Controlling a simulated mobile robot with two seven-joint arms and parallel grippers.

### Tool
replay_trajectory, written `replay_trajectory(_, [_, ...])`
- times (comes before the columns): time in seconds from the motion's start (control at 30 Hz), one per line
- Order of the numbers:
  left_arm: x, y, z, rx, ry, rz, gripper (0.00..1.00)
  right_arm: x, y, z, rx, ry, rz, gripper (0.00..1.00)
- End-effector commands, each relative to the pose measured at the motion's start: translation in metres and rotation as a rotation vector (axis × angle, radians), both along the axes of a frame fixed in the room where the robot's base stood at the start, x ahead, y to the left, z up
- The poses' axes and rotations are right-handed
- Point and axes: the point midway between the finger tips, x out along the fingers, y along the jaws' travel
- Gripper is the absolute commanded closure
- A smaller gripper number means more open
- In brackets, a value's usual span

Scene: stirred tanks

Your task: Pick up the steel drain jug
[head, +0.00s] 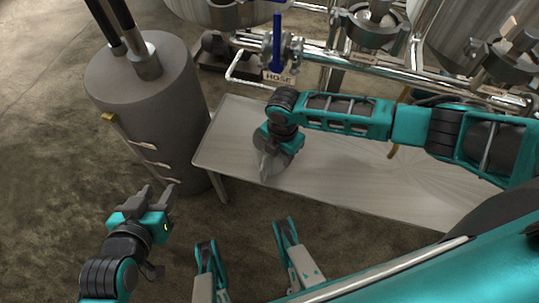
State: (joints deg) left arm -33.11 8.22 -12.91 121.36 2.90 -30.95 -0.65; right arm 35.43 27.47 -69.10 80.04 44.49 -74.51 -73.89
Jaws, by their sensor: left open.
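What looks like the steel drain jug (270,163), a round grey metal shape, is at the left part of the low steel bench (340,180). My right gripper (281,140) is directly over it, pointing down. The wrist covers much of the jug, and the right fingers cannot be made out, so I cannot tell whether they grip it. My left gripper (146,192) is open and empty at the lower left, over the floor, in front of the bench's left end and apart from the jug.
A large grey cylinder (150,95) with dark pipes on top stands left of the bench. Behind the bench run steel pipes and valves, a blue-handled valve (277,40) and a HOSE label (279,77). The bench's middle is bare beneath my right arm.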

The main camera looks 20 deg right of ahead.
Motion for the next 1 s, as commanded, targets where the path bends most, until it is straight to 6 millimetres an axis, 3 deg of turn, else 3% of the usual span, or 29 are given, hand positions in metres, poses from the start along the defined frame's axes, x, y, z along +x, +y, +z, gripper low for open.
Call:
replay_trajectory(0.1, [0.0,-0.0004,0.0007,-0.001,-0.001,-0.001,0.58,-0.0001,0.0002,0.0006,0.0,0.0,0.0,0.63])
replay_trajectory(0.5, [-0.0005,-0.0004,-0.0006,0.001,0.0,-0.001,0.58,0.0,0.0001,0.0008,0.0,0.0,0.0,1.0])
replay_trajectory(1.0, [-0.0015,0.0001,-0.0021,0.001,0.003,0.001,0.58,0.0002,-0.0001,0.0009,0.0,0.0,0.0,1.0])
